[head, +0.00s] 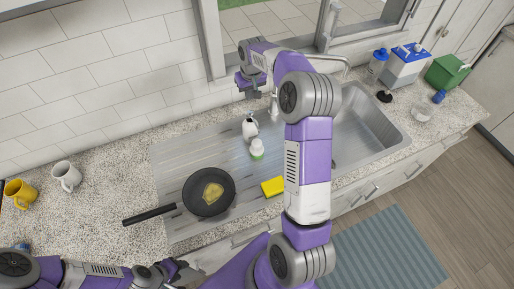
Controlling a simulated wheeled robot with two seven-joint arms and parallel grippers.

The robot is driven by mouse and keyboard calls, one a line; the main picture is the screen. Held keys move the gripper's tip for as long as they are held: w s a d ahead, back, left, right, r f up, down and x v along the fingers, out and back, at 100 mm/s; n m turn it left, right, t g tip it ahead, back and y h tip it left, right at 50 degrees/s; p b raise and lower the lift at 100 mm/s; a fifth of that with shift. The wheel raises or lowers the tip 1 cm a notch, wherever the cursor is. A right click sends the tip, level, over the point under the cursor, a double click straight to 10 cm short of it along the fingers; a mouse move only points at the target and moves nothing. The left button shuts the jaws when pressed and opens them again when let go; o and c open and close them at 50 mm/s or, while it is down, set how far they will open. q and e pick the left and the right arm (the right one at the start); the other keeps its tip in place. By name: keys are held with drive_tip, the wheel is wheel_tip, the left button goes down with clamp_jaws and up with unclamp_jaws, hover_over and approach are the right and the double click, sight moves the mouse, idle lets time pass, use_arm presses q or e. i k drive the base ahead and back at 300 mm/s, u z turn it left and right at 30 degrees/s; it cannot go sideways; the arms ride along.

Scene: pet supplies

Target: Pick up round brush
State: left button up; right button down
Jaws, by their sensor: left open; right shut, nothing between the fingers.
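A small dark round object (385,97), possibly the round brush, lies on the counter to the right of the sink; it is too small to be sure. My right gripper (243,88) is shut and empty, raised in front of the tiled wall near the window, well left of that object. My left gripper (183,273) is open and empty at the bottom, by the counter's front edge below the frying pan.
A frying pan (208,192), soap bottles (257,149) and a yellow sponge (273,187) are on the drainboard beside the sink (365,125). Mugs (67,176) stand at left. A blue bottle (377,63), white-blue container (405,68) and green bin (447,71) stand at right.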

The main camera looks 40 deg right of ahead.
sight(256, 149)
drive_tip(key=k, duration=1)
